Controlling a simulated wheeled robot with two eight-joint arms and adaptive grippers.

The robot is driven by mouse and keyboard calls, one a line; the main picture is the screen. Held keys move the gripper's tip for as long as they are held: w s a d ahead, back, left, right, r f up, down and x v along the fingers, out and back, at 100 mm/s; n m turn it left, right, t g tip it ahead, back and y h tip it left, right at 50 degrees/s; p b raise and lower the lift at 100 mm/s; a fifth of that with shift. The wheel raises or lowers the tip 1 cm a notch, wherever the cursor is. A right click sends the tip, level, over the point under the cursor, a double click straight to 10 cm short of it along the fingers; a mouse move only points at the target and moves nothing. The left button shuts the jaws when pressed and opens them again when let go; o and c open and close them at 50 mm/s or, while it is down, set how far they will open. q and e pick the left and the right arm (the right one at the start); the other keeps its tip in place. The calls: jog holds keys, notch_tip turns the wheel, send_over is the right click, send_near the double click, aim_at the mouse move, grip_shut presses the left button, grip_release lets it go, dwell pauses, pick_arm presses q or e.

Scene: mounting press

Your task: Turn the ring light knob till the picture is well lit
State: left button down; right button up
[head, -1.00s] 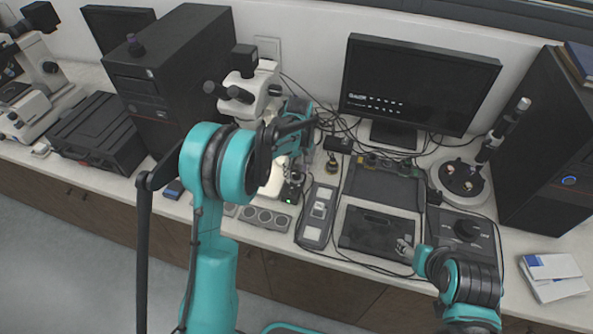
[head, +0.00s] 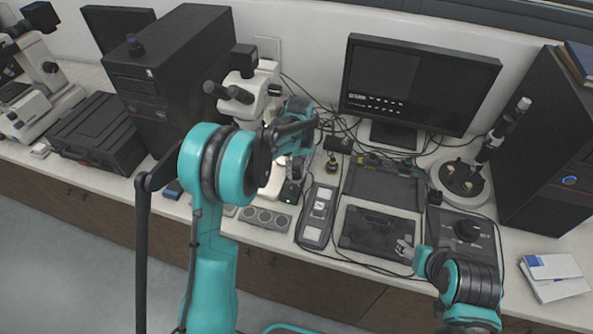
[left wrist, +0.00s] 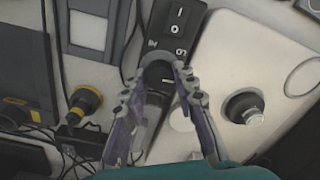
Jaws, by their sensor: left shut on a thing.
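The ring light knob (left wrist: 157,73) is a round dark knob on a small black control box (left wrist: 174,28) with a switch marked I and O. My left gripper (left wrist: 160,80) is shut on the knob, a finger on each side, covering part of it. In the head view my left gripper (head: 296,168) is by the stereo microscope (head: 245,92), mostly hidden by my arm. The monitor (head: 417,82) shows a dark picture with small white text at left and white marks low down. My right gripper (head: 404,249) hangs over the dark tray; its fingers are too small to judge.
A dark tray (head: 372,232) and a grey panel (head: 317,215) lie at the bench front. Loose cables run behind the control box. Black computer towers flank the workspace.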

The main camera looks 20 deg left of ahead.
aim_at(297, 173)
pick_arm(q)
jog(key=m, duration=0.3)
jog(key=shift+m, duration=2.3)
jog(key=c, duration=1.2)
grip_release()
notch_tip(297, 173, up, 12)
jog(key=shift+d, duration=0.2)
jog(key=shift+s, duration=0.1)
